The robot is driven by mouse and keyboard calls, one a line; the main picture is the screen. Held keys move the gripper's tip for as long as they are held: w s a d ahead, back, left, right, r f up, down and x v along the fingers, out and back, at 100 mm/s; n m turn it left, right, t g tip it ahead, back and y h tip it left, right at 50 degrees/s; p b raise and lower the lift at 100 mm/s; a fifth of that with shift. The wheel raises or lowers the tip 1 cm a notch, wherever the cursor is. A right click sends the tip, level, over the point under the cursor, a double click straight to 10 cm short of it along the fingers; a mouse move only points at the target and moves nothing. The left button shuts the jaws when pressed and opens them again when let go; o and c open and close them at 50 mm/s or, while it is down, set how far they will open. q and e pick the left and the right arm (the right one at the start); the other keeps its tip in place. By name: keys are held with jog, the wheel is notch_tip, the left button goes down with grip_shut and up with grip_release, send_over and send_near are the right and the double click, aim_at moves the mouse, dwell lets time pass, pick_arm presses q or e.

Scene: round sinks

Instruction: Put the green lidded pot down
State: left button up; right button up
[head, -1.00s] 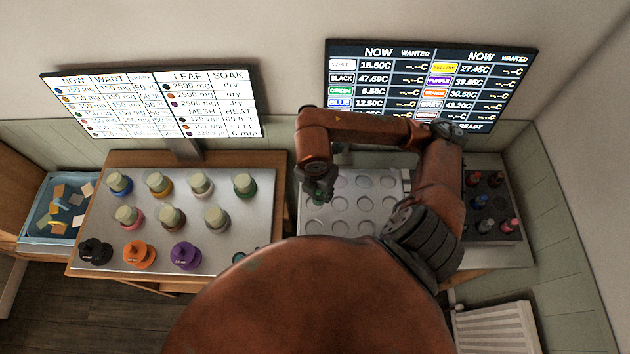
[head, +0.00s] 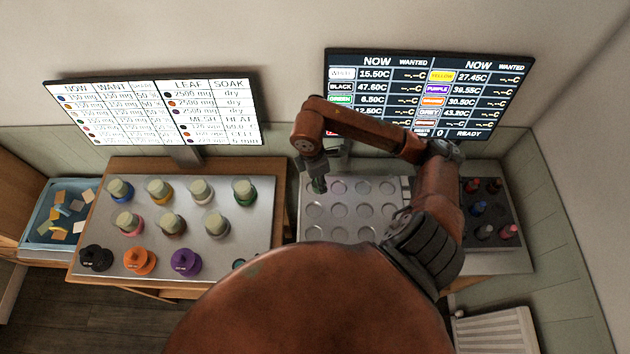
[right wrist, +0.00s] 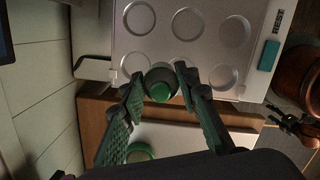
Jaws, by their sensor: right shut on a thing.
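My right gripper (right wrist: 157,84) is shut on the green lidded pot (right wrist: 160,90), with one finger on each side of it. The visible sinks look empty.
A grey board (head: 225,255) on the left carries several lidded pots and black, orange and purple (head: 186,262) pieces. A dark rack (head: 490,215) with small bottles stands right of the plate. Two screens (head: 430,95) stand behind. A blue bin (head: 60,210) is far left.

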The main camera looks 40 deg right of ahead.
jog(key=w+f, duration=0.1)
jog(key=f, duration=0.1)
jog(key=w+d+f, duration=0.1)
jog(key=w, duration=0.1)
jog(key=w+d+f, duration=0.1)
jog(key=f, duration=0.1)
jog(key=shift+w+f, duration=0.25)
jog(key=shift+f, duration=0.1)
jog(key=shift+w+f+p, duration=0.1)
jog(key=shift+f+p, duration=0.4)
jog(key=shift+f, duration=1.2)
jog(key=shift+f, duration=0.1)
jog(key=o, duration=1.2)
jog(key=r, duration=0.4)
jog(key=a+r, duration=0.1)
jog(key=r, duration=0.3)
jog(key=r+b, duration=0.1)
jog(key=r, duration=0.3)
jog(key=shift+w+a+r, duration=0.15)
jog(key=shift+w, duration=0.1)
